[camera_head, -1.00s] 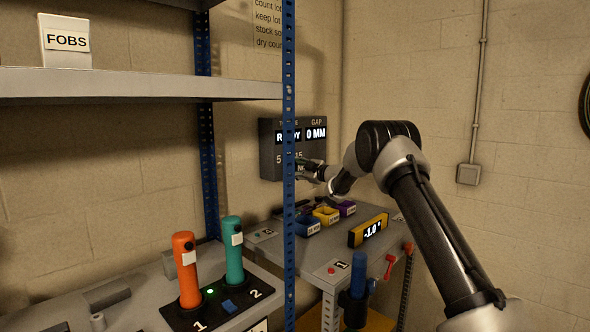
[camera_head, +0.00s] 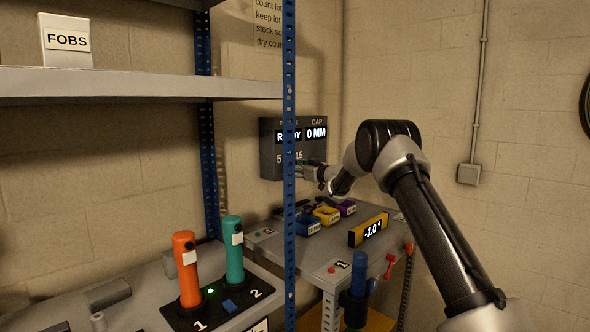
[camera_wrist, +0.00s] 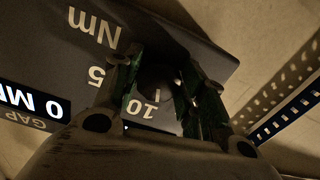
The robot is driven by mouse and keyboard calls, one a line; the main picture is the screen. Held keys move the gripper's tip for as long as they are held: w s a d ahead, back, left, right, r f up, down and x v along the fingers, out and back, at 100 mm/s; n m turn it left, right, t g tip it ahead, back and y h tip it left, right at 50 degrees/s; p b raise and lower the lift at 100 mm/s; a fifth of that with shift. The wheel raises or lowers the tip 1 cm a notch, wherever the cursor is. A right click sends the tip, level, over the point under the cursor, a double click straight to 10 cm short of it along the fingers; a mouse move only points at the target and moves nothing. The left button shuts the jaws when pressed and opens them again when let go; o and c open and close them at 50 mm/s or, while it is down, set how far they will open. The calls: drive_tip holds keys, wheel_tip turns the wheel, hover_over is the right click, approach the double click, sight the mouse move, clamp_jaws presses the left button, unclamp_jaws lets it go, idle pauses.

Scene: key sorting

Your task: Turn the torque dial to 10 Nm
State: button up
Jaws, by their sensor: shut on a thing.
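The torque dial (camera_wrist: 157,80) is a dark round knob on the face of a dark wall panel (camera_head: 267,150). In the wrist view the panel's lettering appears upside down, with 5, 10 and Nm printed around the dial. A small pale mark on the dial points towards the 10; I cannot tell whether it lines up exactly. My gripper (camera_wrist: 160,66) has its fingers on both sides of the dial and is shut on it. In the head view my gripper (camera_head: 303,170) is at the panel's lower part, where the blue post and fingers hide the dial.
A blue shelf post (camera_head: 289,200) stands in front of the panel's middle. Below are a grey bench (camera_head: 330,247) with small coloured bins (camera_head: 326,215) and a yellow display (camera_head: 368,230) reading -1.0°. Orange (camera_head: 186,270) and teal (camera_head: 234,252) tools stand nearer.

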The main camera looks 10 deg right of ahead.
drive_tip(key=shift+f+m, duration=0.15)
drive_tip(key=shift+m, duration=1.45)
drive_tip(key=o, duration=1)
drive_tip(key=shift+s, duration=0.1)
drive_tip(key=v, duration=1.2)
